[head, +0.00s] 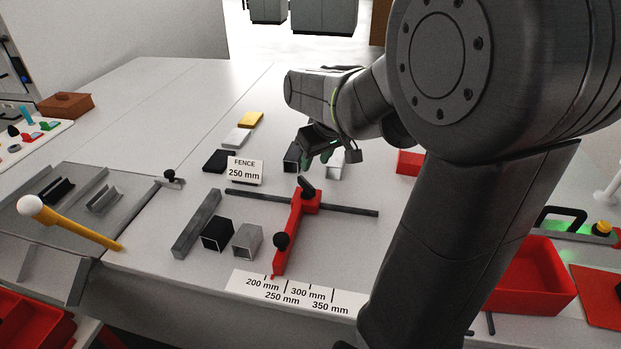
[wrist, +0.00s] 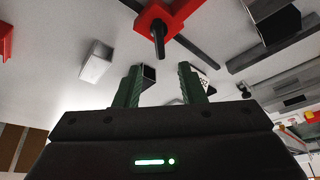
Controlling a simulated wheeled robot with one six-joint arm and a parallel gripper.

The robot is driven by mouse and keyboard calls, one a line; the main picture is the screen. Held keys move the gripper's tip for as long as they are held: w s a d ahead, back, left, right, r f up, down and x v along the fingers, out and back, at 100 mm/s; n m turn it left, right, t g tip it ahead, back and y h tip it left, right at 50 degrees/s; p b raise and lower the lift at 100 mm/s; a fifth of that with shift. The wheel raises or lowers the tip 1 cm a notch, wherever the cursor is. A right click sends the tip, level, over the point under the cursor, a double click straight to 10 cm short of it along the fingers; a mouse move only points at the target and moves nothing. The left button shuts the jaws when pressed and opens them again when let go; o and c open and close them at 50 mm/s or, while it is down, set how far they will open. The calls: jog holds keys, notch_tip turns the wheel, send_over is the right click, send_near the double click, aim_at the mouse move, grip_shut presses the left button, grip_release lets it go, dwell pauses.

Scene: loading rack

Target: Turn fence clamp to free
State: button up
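The red fence (head: 291,232) stands across a dark rail (head: 345,207) on the table. Its black clamp lever (head: 306,186) sits on the red block at the rail; in the wrist view the lever (wrist: 158,40) points toward my gripper. A round black knob (head: 281,240) is lower on the fence. The fence's near end is beside the scale strip (head: 262,281), near its 200 mm end. My gripper (head: 322,160) is above and behind the clamp, apart from it. Its two green fingers are spread and empty in the wrist view (wrist: 160,74).
A "FENCE 250 mm" sign (head: 243,171) stands left of the rail. Square tube pieces (head: 247,240) and a long bar (head: 197,222) lie left of the fence. More tube pieces (head: 291,158) lie near my gripper. A red bin (head: 535,278) is at right.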

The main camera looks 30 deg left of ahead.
aim_at(307, 183)
jog(key=x, duration=1)
jog(key=shift+w+f, duration=0.1)
jog(key=shift+c, duration=0.3)
grip_shut()
